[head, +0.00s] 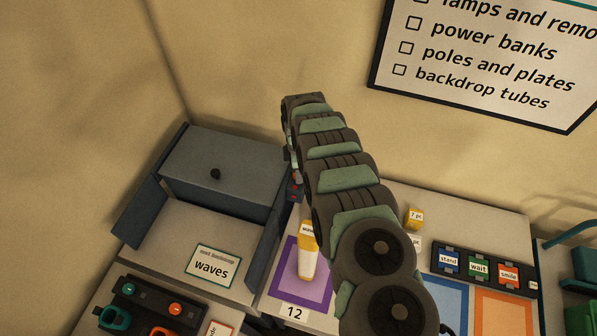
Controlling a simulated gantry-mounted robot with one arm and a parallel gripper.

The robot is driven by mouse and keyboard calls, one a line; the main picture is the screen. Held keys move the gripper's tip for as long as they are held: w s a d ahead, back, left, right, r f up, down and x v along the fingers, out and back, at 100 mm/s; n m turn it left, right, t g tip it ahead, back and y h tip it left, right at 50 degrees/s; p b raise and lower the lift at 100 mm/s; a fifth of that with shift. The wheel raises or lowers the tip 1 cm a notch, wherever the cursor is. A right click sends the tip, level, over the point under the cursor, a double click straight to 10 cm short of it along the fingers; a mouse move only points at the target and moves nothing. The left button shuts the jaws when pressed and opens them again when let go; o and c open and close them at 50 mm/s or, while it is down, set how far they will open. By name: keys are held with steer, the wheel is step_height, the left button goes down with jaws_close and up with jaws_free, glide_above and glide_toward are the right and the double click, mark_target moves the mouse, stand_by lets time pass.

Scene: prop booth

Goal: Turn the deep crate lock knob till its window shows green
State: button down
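A grey-blue crate-like box (222,162) with raised side walls stands at the left against the wall. A small round dark knob (215,174) sits on its broad grey face. I cannot tell whether this is the lock knob, and I see no coloured window beside it. My segmented arm rises from the lower right and bends down at its far end, just right of the box. My gripper is hidden behind the arm, so its fingers and anything between them do not show. A small dark part with red spots shows at the arm's left edge, too small to identify.
A "waves" card (212,266) lies before the box. A yellow-and-white bottle (308,262) stands on a purple mat (290,291) beside the arm. A checklist board (490,60) hangs above.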

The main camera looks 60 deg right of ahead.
steer(key=shift+n, duration=1.3)
steer(key=c, duration=1)
jaws_free()
steer(key=shift+o, duration=0.2)
step_height(320, 180, up, 11)
steer(key=b, duration=0.2)
steer(key=shift+f, duration=0.1)
